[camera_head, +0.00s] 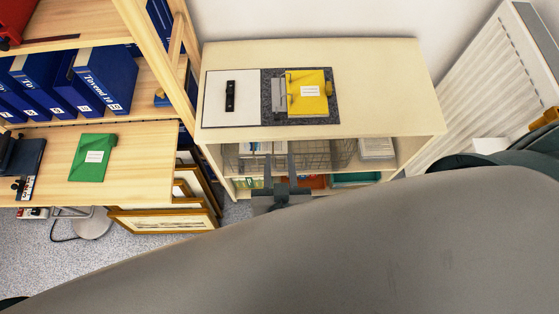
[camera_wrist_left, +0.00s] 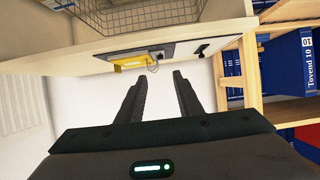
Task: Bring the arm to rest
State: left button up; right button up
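My left gripper (camera_head: 279,162) appears in the middle of the head view, overlapping the open front of the pale low cabinet (camera_head: 385,100). Its two fingers are apart. In the left wrist view the gripper (camera_wrist_left: 156,78) is open, with nothing between the fingers. A large grey link of my arm (camera_head: 330,255) fills the lower part of the head view. My right gripper is not in view.
On the cabinet lie a yellow folder (camera_head: 308,92), a dark mat (camera_head: 267,105) and a white board (camera_head: 213,105). A green folder (camera_head: 92,157) lies on the wooden desk (camera_head: 145,165). Framed prints (camera_head: 165,221) lean below. A radiator (camera_head: 490,85) stands right.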

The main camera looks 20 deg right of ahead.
pick_arm(q)
jog(key=shift+f, duration=0.1)
dwell(0.3)
jog(key=s+a+f+m+g+b, duration=0.15)
jog(key=a+f, duration=0.25)
jog(key=f, duration=0.8)
jog(key=s+a+f+g+y+b, duration=0.1)
jog(key=s+a+f+g, duration=0.25)
jog(key=f, duration=0.95)
jog(key=s+a+f+m+g+b, duration=0.15)
jog(key=a+f, duration=0.25)
jog(key=f, duration=0.8)
jog(key=s+a+f+n+g+y+b, duration=0.2)
jog(key=s+a+f+n+g+b, duration=0.1)
jog(key=s+a+f, duration=1.8)
jog(key=a+f+g+b, duration=0.1)
jog(key=a+g, duration=0.1)
jog(key=a, duration=0.1)
jog(key=shift+s+a+n+y, duration=0.15)
jog(key=shift+s+n+y, duration=0.15)
jog(key=shift+s+n, duration=0.1)
jog(key=shift+f, duration=0.1)
